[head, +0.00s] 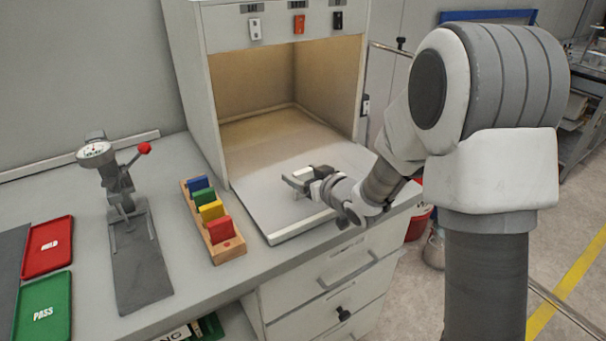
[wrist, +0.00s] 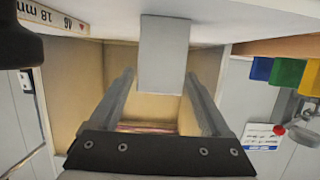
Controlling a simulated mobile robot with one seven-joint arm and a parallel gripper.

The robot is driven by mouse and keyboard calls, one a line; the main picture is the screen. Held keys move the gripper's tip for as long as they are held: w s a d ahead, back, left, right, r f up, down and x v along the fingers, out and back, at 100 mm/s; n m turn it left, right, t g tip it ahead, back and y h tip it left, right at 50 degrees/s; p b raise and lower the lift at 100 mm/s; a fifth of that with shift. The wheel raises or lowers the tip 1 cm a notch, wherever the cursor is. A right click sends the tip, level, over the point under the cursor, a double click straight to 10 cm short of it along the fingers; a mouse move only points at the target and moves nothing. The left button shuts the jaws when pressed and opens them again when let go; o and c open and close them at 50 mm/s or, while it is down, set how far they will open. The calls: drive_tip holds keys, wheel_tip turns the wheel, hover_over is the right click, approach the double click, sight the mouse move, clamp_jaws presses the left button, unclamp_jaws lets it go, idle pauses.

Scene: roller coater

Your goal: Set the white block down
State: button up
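My gripper (head: 298,182) is low over the front part of the open booth's pale floor (head: 258,200). The block sticks out past the fingertips. In the head view the block is too small and too hidden by the gripper to make out clearly. I cannot tell whether it touches the floor.
Left of the booth, a wooden rack (head: 229,250) holds several coloured blocks. Further left stand a dial gauge with a red-knobbed lever (head: 130,215), a red tray (head: 48,247) and a green PASS tray (head: 43,308). The booth walls (head: 205,100) enclose free floor behind my gripper.

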drive_tip(key=shift+o, duration=0.8)
drive_tip(key=b+v, duration=0.5)
drive_tip(key=v, duration=1.2)
